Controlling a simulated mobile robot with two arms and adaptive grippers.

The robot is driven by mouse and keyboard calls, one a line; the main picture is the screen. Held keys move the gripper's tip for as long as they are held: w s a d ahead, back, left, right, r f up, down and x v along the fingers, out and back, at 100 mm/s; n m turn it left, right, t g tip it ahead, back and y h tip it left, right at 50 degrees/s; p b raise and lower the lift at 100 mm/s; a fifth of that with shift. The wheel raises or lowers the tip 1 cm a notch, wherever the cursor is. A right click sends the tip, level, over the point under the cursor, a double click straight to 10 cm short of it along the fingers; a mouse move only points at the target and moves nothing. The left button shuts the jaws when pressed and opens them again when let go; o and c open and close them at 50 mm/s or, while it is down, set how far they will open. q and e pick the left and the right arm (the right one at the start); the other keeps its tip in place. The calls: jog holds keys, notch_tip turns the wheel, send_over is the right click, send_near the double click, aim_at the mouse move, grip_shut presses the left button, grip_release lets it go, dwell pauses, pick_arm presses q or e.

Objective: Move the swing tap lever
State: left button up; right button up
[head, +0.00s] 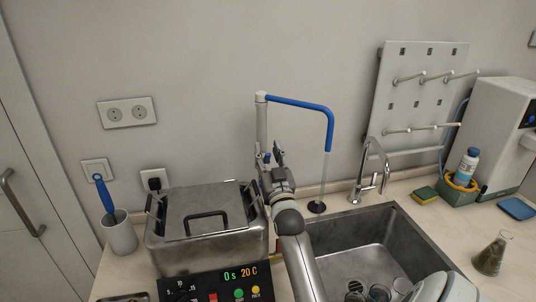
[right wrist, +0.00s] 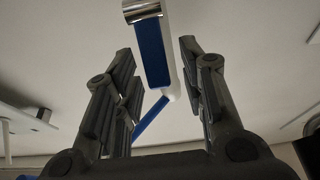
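The swing tap has a white upright column (head: 261,125) and a blue bent arm (head: 300,103) reaching right over the sink edge, with a thin pale tube (head: 325,175) hanging below it. My right gripper (head: 268,158) is in front of the lower part of the column, fingers pointing up. In the right wrist view a blue bar (right wrist: 152,55) with a shiny metal end shows between the fingertips of my right gripper (right wrist: 158,50). The fingers are spread, with gaps on both sides of the bar. I cannot tell the depth between them. My left gripper is not in view.
A metal bath with a lid (head: 205,208) stands close left of my right arm. The sink (head: 350,235), holding some glassware, is to the right, with a chrome faucet (head: 372,175) behind it. A pegboard (head: 415,95) hangs on the wall.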

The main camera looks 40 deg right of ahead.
jog(key=shift+s+a+f, duration=0.15)
jog(key=shift+s+f, duration=0.05)
jog(key=shift+s, duration=0.1)
jog(key=s+a, duration=0.6)
jog(key=s, duration=0.5)
dwell(0.4)
